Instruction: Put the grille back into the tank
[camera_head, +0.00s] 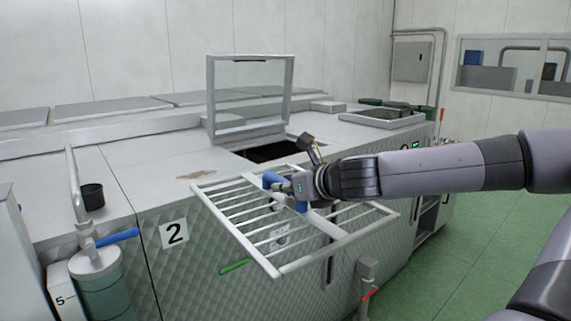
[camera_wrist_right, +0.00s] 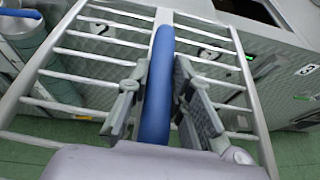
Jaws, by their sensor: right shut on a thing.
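The grille (camera_head: 334,246), a pale metal frame with parallel bars, hangs in the air in front of the tank's front wall. My right gripper (camera_head: 285,188) is shut on the blue handle (camera_wrist_right: 160,60) at the grille's middle bar. In the right wrist view, the fingers of my right gripper (camera_wrist_right: 160,100) stand on both sides of this handle. The tank (camera_head: 130,165) has a dark opening (camera_head: 268,152) in its top, beyond the grille. Its glazed lid (camera_head: 250,88) stands upright behind the opening. My arm hides part of the opening's right side. My left gripper is out of view.
A pipe with a blue lever (camera_head: 118,237) and a black cup (camera_head: 92,196) are at the left. A second framed hatch (camera_head: 383,116) lies farther along the top. A valve post with a red lever (camera_head: 369,293) stands below the grille. Green floor (camera_head: 460,260) is clear at right.

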